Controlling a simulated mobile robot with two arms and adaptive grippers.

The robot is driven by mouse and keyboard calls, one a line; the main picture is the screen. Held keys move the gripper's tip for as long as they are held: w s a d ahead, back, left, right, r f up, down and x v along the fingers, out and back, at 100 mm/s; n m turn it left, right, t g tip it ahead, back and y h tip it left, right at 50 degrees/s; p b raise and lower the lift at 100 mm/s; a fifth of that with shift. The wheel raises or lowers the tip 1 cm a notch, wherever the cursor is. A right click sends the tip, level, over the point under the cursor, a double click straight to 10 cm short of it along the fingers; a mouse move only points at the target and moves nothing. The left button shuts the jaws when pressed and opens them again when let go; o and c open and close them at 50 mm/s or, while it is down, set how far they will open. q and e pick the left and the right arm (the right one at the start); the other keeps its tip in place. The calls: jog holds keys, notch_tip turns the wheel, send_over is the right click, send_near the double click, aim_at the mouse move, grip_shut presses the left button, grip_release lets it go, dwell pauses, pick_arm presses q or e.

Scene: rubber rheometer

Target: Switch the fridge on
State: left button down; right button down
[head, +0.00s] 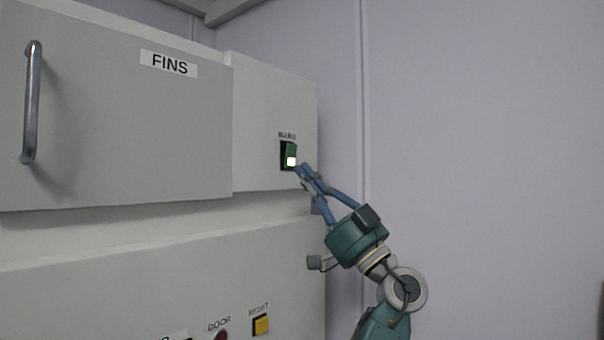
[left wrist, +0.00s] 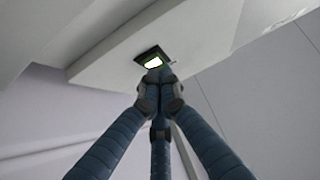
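A green rocker switch (head: 290,151) with a brightly lit lower part sits in a black frame on the upper right front of the large grey-white cabinet (head: 275,90). The small label above the switch is hard to read. My left gripper (head: 302,170) has its blue fingers drawn together, with the tips just at the lower right of the switch. In the left wrist view the fingertips (left wrist: 158,78) meet right below the lit switch (left wrist: 153,61). I cannot tell whether they touch it. Nothing shows between the fingers. My right gripper is not in view.
A grey door labelled FINS (head: 168,65) with a vertical metal handle (head: 32,100) is left of the switch. Below, a lower panel carries a yellow RESET button (head: 261,326) and a red DOOR button (head: 221,335). A plain wall (head: 480,150) lies to the right.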

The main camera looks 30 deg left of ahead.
pick_arm(q)
jog(key=v, duration=1)
jog(key=shift+w+a+f+t, duration=0.15)
jog(key=shift+w+f+t, duration=0.05)
jog(key=shift+t, duration=0.1)
